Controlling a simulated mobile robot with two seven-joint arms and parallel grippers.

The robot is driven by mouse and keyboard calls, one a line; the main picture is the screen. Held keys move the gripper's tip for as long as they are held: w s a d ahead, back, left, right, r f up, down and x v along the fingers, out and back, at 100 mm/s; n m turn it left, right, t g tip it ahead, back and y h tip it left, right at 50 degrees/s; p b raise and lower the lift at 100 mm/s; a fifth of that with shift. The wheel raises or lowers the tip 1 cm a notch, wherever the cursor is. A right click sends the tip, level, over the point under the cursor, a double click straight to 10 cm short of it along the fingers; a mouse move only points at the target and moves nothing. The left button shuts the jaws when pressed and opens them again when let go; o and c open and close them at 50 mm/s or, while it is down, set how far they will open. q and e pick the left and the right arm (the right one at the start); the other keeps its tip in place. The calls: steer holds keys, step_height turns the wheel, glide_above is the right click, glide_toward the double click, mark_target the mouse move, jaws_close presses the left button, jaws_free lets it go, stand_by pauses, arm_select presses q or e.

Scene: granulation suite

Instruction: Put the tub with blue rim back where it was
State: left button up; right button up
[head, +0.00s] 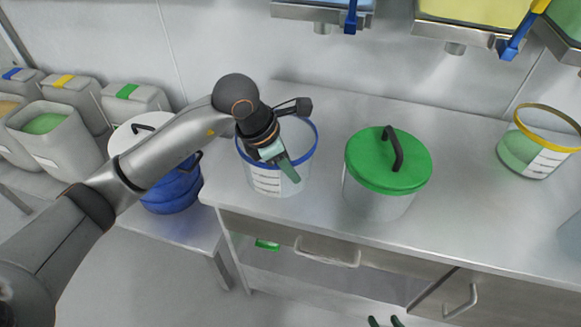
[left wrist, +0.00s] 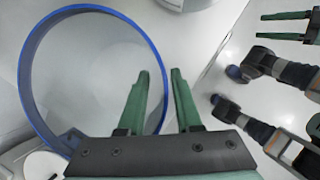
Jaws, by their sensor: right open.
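The tub with blue rim (head: 266,181) stands upright on the left end of the steel counter, a pale see-through tub with printed marks. In the left wrist view its blue rim (left wrist: 24,75) shows as a large ring. My left gripper (head: 288,172) is at the tub's mouth, pointing down. In the left wrist view its green fingers (left wrist: 160,74) are apart, one inside the rim and one outside, with the wall between them. I cannot tell whether they touch it. My right gripper (head: 385,321) shows only its fingertips at the bottom edge, open and empty.
A tub with a green lid (head: 412,166) stands close to the right on the counter (head: 460,212). A yellow-rimmed tub (head: 541,150) is further right. A blue drum (head: 172,190) stands on a lower bench at left. Hoppers (head: 465,33) hang above. Counter space is free between the green-lidded and yellow-rimmed tubs.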

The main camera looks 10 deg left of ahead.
arm_select(q)
steer(key=v, duration=1.1)
steer(key=shift+s, duration=0.15)
